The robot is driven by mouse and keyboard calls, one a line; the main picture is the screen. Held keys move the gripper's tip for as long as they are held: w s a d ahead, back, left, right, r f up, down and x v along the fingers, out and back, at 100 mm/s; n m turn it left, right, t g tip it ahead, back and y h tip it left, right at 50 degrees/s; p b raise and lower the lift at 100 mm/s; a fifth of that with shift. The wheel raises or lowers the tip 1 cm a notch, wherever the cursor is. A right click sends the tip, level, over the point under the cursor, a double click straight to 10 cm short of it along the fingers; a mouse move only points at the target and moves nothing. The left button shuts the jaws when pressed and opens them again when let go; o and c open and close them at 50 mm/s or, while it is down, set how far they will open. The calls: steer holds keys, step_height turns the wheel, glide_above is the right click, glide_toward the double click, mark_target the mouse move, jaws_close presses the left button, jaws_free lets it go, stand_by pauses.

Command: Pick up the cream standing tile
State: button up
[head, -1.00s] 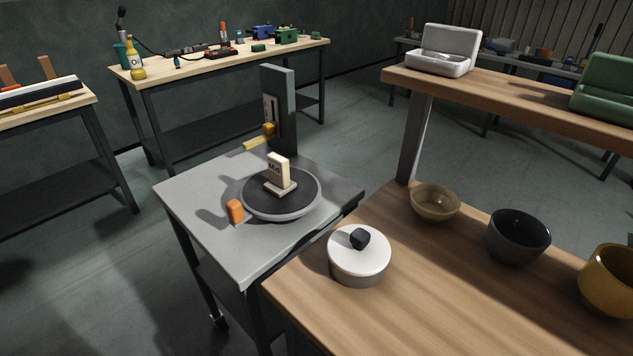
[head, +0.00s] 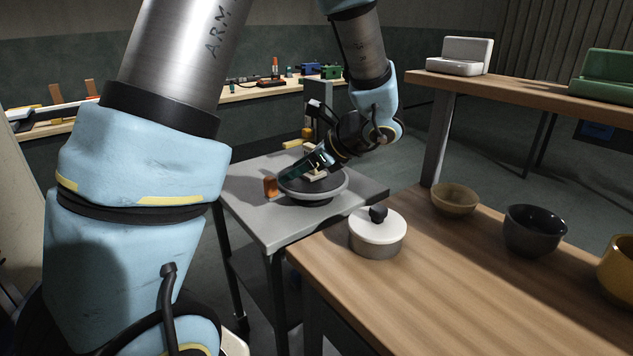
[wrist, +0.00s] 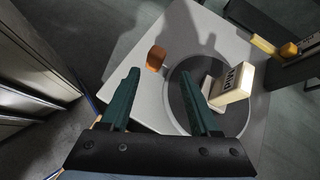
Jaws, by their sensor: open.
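The cream standing tile (wrist: 232,83) is an upright block with dark lettering on a small pale base. It stands on a round dark turntable (wrist: 181,100) with a grey rim. In the head view the tile (head: 309,148) is mostly hidden behind my gripper (head: 305,168), and the turntable (head: 325,198) shows below them. In the wrist view my gripper (wrist: 160,78) is open, its dark green fingers apart with nothing between them. The tile is to the right of the right finger, outside the gap. Whether finger and base touch is unclear.
An orange block (head: 270,186) stands on the grey table (head: 249,208) left of the turntable. A dark upright post with a yellow part (wrist: 287,50) stands behind. A lidded white pot (head: 377,238) and several bowls occupy the wooden bench (head: 430,275) nearer the camera.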

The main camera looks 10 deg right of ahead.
mark_target(313, 175)
steer(key=d+m+t, duration=0.1)
steer(key=d, duration=0.2)
steer(key=w+d+m+t, duration=0.1)
steer(key=d+m+t, duration=0.1)
steer(key=d, duration=0.1)
steer(key=w+d+r+m+t+h, duration=0.1)
steer(key=d+m, duration=0.1)
steer(key=d, duration=0.1)
steer(key=shift+w+d+r+t+b, duration=0.1)
steer(key=shift+w+d+t+b, duration=0.05)
steer(key=shift+d+t+b, duration=0.2)
steer(key=p+x, duration=0.2)
steer(key=x, duration=0.8)
jaws_close()
